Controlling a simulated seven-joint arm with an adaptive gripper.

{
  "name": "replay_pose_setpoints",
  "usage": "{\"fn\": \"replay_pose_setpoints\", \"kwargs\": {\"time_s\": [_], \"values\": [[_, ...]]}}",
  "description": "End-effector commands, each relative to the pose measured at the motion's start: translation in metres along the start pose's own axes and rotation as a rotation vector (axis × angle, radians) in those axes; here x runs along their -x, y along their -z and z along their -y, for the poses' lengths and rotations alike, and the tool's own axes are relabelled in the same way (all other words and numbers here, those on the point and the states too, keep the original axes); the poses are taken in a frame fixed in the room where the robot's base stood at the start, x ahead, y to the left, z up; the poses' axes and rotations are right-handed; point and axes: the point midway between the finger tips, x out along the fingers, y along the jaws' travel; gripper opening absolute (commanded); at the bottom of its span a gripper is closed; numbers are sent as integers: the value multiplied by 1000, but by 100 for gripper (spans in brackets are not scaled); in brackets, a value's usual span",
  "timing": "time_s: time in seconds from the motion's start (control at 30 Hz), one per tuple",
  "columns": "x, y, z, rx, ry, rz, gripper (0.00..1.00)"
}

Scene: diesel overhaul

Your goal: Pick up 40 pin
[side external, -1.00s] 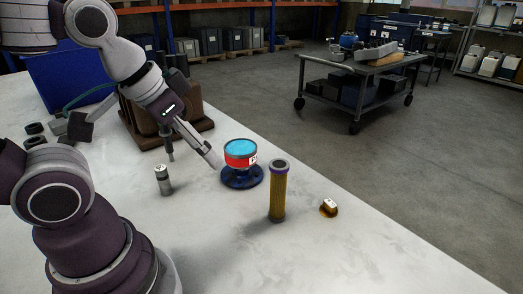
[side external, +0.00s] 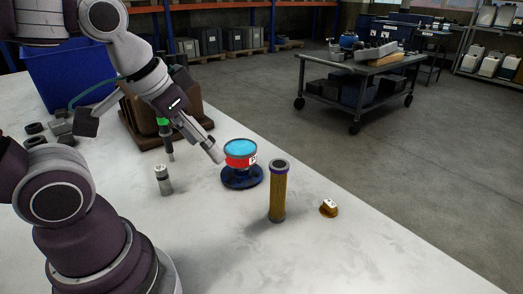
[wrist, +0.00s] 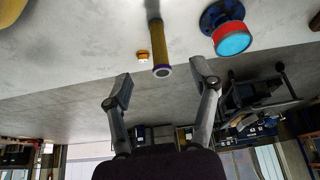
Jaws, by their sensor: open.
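No part carries a readable "40" mark, so I cannot tell which one is the 40 pin. A small grey metal cylinder (side external: 163,181) stands upright on the bench in the side view, below my gripper. A tall yellow cylinder with a purple top ring (side external: 278,192) stands to the right; the wrist view also shows it (wrist: 157,45). A small brass-coloured piece with a white top (side external: 328,208) lies farther right; it also shows in the wrist view (wrist: 143,56). My gripper (side external: 193,158) is open and empty above the bench, its fingers also in the wrist view (wrist: 162,83).
A red and cyan cylinder on a dark blue round base (side external: 241,178) stands close to the right fingertip in the side view. A brown block (side external: 137,131) is behind my gripper, with a blue bin (side external: 62,80) at back left. The bench front is clear.

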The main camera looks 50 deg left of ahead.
Motion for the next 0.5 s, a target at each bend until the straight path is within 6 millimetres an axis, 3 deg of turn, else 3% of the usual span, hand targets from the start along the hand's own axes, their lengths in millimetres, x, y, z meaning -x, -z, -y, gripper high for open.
{"fn": "replay_pose_setpoints", "kwargs": {"time_s": [0.07, 0.2, 0.3, 0.4, 0.5], "values": [[-8, 10, 22, 153, 47, 66, 60], [-34, 18, 93, 558, 155, 210, 60], [-53, 4, 146, 825, 217, 294, 60], [-67, -18, 184, 1022, 259, 356, 60], [-75, -36, 205, 1136, 282, 389, 60]]}}
